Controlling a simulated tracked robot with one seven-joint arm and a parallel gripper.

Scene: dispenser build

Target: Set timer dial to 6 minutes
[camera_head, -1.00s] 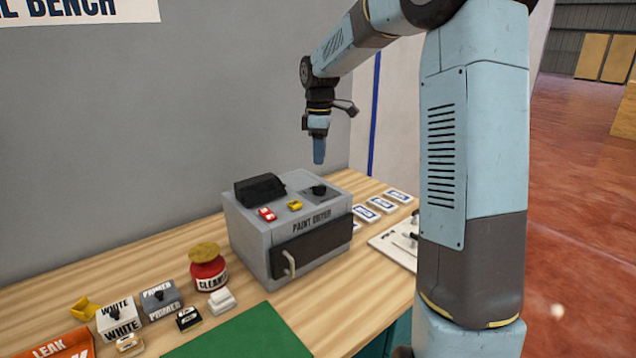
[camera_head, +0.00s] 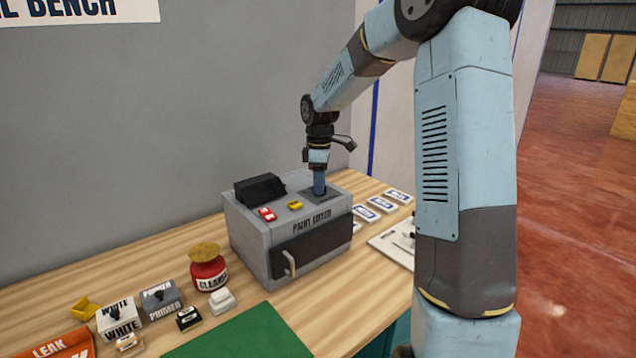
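The grey paint dryer box (camera_head: 252,238) stands on the wooden bench, with a dark door and pale handle on its front. My gripper (camera_head: 319,190) points straight down at the right part of its top, where the black timer dial sits. The blue fingers cover the dial, so its setting and any contact are hidden. From this side I cannot tell whether the fingers are open or shut.
A black display housing (camera_head: 260,188), a red switch (camera_head: 267,214) and a yellow switch (camera_head: 295,205) are on the dryer top, left of my gripper. A red cleaner jar (camera_head: 208,270) and labelled blocks stand left. White labelled cards (camera_head: 381,204) lie right. A green mat (camera_head: 240,335) lies in front.

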